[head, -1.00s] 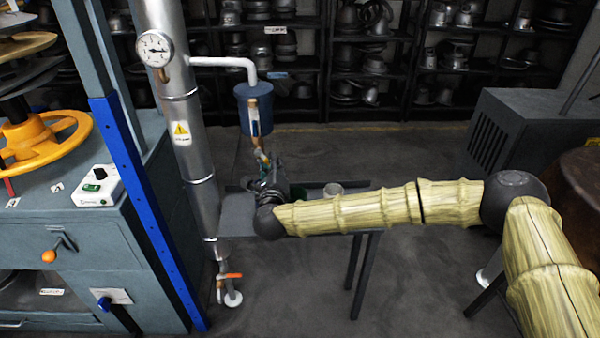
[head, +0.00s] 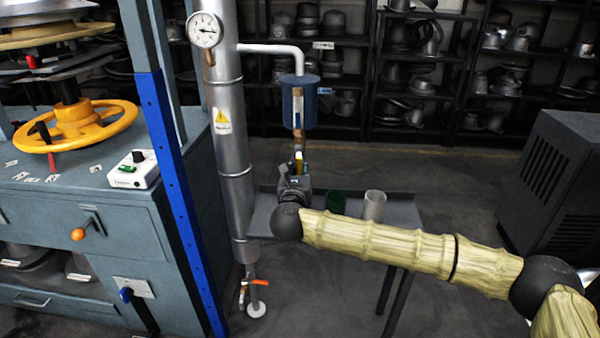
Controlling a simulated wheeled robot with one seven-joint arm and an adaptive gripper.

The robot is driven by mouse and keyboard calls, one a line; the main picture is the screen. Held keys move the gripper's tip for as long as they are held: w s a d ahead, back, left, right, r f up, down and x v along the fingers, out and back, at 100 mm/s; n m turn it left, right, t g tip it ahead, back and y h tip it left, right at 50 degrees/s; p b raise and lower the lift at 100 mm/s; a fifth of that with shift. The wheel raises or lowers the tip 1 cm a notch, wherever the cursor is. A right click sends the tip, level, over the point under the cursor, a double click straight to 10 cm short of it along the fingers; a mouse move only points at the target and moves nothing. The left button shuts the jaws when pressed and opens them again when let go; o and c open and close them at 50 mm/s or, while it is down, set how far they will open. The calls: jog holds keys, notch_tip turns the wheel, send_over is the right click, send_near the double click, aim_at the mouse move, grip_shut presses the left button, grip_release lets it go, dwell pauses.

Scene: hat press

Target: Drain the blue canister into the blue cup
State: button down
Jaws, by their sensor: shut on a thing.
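The blue canister (head: 299,106) hangs from a white pipe beside the tall metal column. A copper-coloured outlet pipe with a small valve (head: 299,160) runs down from its underside. My gripper (head: 298,172) is just below the canister and is shut at the valve, apparently on its handle; the fingers are small and partly hidden by my wrist. A green cup (head: 336,203) and a clear greyish cup (head: 375,205) stand upright on the grey side table (head: 402,212), right of my gripper. I see no blue cup; my wrist and arm cover part of the table.
The metal column (head: 232,150) with a pressure gauge (head: 204,30) stands close left of my gripper. A blue post (head: 175,190) and the press with a yellow handwheel (head: 75,127) are further left. Shelves of hat moulds (head: 420,50) line the back. A dark cabinet (head: 555,180) stands right.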

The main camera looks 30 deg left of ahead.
jog(key=shift+s+a+f+m, duration=0.25)
jog(key=shift+s+f+m, duration=0.05)
jog(key=shift+s+f, duration=0.1)
jog(key=c, duration=1.5)
grip_release()
jog(key=shift+r, duration=0.1)
jog(key=shift+c, duration=0.2)
jog(key=shift+o, duration=0.8)
jog(key=shift+r, duration=0.1)
jog(key=shift+w+d, duration=0.1)
jog(key=shift+w, duration=0.05)
jog(key=shift+r, duration=0.1)
jog(key=shift+d, duration=0.1)
jog(key=v, duration=1.2)
